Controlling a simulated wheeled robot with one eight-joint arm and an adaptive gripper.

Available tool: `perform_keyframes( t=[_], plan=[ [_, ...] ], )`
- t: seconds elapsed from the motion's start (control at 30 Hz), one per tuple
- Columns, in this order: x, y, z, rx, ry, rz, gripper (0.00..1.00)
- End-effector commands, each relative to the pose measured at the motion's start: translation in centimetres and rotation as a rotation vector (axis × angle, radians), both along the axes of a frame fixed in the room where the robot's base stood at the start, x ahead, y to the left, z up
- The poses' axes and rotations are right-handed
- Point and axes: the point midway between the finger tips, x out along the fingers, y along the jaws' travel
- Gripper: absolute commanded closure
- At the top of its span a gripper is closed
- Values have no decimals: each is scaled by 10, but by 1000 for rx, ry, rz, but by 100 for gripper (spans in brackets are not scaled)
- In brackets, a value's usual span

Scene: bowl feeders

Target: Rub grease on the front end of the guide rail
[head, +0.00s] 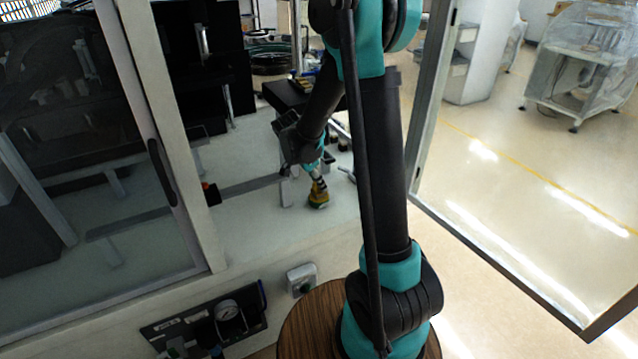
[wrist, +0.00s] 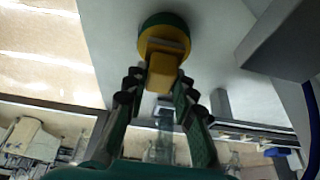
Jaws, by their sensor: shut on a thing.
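My gripper (head: 316,178) is shut on a yellow grease applicator (head: 318,198), which hangs below it over the pale worktop. In the wrist view, the fingers (wrist: 160,90) close on the yellow block-shaped grip, and the round yellow-and-green head (wrist: 165,32) lies beyond the tips. The guide rail (head: 250,185) is a long grey bar running left into the cabinet. Its right end is by a small upright bracket (head: 286,190), just left of the applicator, with a visible gap between. Whether the applicator touches the worktop is unclear.
The glass cabinet door (head: 160,170) stands at the left, and an open framed door (head: 520,230) at the right. A red-and-black part (head: 211,193) sits by the rail. A large grey block (wrist: 285,40) is near the gripper in the wrist view.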

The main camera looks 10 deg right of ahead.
Motion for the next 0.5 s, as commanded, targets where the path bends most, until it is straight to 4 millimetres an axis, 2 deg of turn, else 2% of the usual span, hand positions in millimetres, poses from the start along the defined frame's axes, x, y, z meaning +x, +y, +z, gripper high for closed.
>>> perform_keyframes(
  t=[0.5],
  plan=[
    [0, 0, -5, 0, 0, 0, 98]
  ],
)
